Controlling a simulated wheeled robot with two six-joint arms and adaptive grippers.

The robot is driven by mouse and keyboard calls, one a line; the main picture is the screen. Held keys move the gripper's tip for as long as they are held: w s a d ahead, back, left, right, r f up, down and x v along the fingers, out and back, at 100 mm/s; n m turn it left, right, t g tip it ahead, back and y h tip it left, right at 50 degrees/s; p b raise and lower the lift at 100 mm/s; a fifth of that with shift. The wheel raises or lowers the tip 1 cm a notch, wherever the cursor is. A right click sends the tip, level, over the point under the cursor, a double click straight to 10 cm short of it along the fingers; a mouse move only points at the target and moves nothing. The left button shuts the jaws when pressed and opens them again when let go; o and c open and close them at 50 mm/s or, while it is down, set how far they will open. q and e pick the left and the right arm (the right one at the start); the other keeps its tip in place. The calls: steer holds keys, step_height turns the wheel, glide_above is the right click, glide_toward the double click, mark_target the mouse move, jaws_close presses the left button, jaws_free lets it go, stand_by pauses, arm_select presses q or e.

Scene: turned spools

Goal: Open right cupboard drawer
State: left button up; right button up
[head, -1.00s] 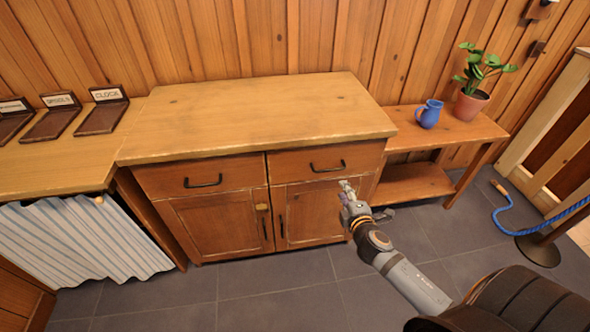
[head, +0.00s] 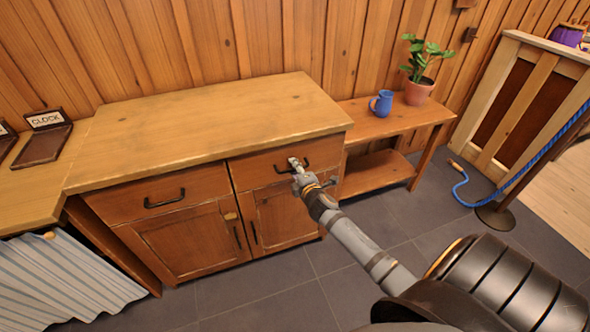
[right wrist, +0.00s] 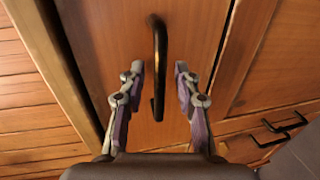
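The wooden cupboard (head: 185,240) has two drawers side by side above two doors. The right drawer (head: 255,172) is closed and has a black bar handle (head: 280,170), which also shows in the right wrist view (right wrist: 158,65). My right gripper (head: 296,165) is in front of the right drawer at its handle. In the right wrist view my right gripper (right wrist: 158,75) is open, with one finger on each side of the handle's lower end and gaps between. The left drawer (head: 155,197) is closed too. My left gripper is not in view.
A low side table (head: 400,118) to the right holds a blue jug (head: 381,103) and a potted plant (head: 418,92). A post with a blue rope (head: 492,212) stands further right. The floor (head: 255,296) before the cupboard is clear.

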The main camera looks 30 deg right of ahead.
jaws_close()
stand_by(0.6)
